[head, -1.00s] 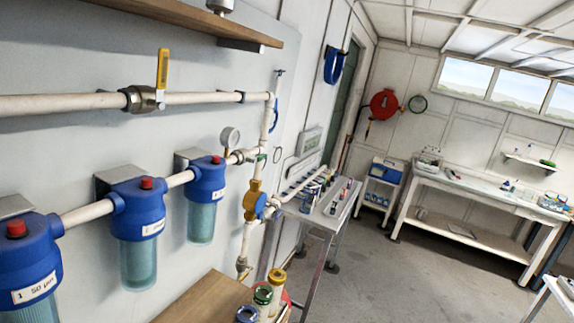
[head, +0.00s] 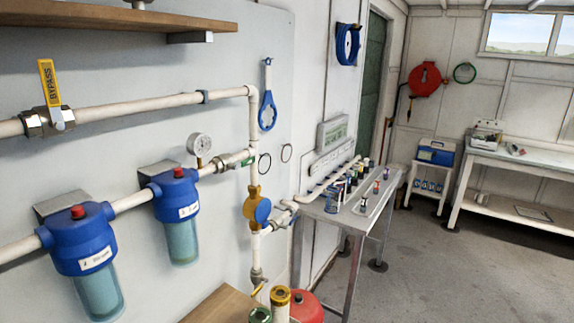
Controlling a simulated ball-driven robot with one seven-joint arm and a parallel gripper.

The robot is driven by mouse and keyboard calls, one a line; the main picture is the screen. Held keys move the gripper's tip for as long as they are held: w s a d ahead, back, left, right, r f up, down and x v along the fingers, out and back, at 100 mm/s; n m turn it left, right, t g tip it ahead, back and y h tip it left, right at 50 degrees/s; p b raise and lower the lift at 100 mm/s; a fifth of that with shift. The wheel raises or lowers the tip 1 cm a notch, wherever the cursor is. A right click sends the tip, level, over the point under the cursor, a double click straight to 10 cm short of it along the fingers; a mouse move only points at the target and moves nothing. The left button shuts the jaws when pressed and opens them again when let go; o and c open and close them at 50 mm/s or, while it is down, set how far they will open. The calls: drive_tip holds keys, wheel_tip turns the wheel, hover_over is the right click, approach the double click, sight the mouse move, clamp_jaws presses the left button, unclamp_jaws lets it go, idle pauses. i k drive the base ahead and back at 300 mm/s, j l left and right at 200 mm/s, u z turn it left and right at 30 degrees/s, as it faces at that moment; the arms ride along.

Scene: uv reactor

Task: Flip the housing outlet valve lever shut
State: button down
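The likely housing outlet valve (head: 235,160) is a metal ball valve on the white pipe, just right of the last blue filter housing (head: 178,196). A small green lever end (head: 264,163) shows at its right, by the vertical pipe; its exact angle is hard to tell and no label is readable. Above, the upper pipe carries another valve with an upright yellow lever marked BYPASS (head: 48,83). A third valve (head: 257,277) with a yellowish lever sits low on the vertical pipe. My gripper is in no view.
A pressure gauge (head: 199,145) stands on the pipe left of the valve. A blue wrench (head: 268,100) hangs above right. A wooden top (head: 222,306) with jars and a red vessel (head: 305,309) lies below. A metal table (head: 340,221) stands right; the floor (head: 440,285) beyond is open.

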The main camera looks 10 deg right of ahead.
sight(249, 160)
drive_tip(key=i+l, duration=0.25)
drive_tip(key=l, duration=0.15)
drive_tip(key=i+l, duration=0.2)
drive_tip(key=l, duration=0.2)
drive_tip(key=i+l, duration=0.25)
drive_tip(key=l, duration=0.2)
drive_tip(key=i+l, duration=0.25)
drive_tip(key=l, duration=0.15)
drive_tip(key=i, duration=1.6)
